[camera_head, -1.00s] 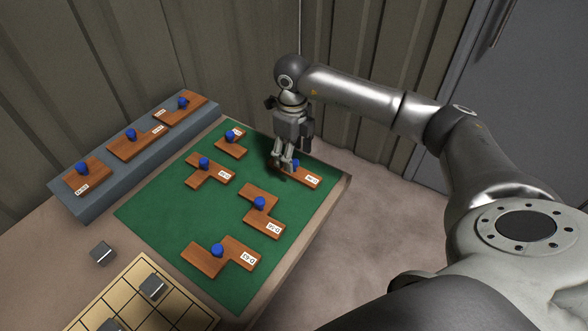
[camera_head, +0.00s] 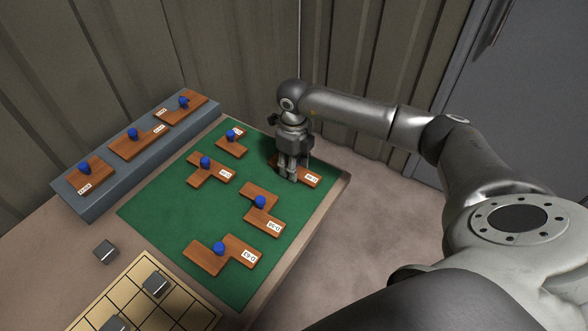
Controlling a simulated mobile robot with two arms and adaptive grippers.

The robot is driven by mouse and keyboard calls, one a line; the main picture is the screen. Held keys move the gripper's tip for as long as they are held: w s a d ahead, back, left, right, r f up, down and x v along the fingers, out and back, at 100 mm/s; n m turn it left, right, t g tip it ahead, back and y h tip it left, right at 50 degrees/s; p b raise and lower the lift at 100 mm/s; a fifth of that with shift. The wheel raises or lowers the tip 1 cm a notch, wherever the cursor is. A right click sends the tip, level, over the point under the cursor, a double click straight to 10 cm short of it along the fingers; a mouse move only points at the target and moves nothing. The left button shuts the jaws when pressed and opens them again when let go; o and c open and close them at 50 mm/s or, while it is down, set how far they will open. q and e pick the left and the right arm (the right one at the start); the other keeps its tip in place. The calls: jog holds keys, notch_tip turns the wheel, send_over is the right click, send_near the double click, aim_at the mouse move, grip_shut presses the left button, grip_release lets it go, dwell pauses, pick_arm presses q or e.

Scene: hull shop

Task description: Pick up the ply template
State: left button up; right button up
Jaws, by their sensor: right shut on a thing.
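Several brown wooden ply templates with blue knobs and white labels lie on a green mat (camera_head: 165,225). My right gripper (camera_head: 288,178) points down at the mat's far right corner and is shut on the ply template there (camera_head: 308,176). The fingers hide that template's knob, and its labelled right end shows beside them. The template appears to rest on the mat. My left gripper is not in view.
Other templates on the mat are a T-shaped one (camera_head: 209,172), a small one (camera_head: 231,145), a stepped one (camera_head: 262,210) and an angled one (camera_head: 222,256). More stand on a grey raised shelf (camera_head: 95,207). A gridded board (camera_head: 150,300) and dark blocks (camera_head: 105,251) lie at the front left.

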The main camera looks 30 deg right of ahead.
jog(key=shift+c, duration=0.4)
jog(key=shift+r, duration=0.1)
jog(key=shift+r, duration=0.2)
notch_tip(320, 180, up, 2)
jog(key=shift+w+b, duration=0.1)
jog(key=shift+b, duration=0.55)
jog(key=s+a+r+b, duration=0.2)
jog(key=s+a+r, duration=0.7)
jog(key=a+r, duration=0.1)
jog(key=shift+s+r, duration=0.2)
jog(key=shift+s, duration=0.2)
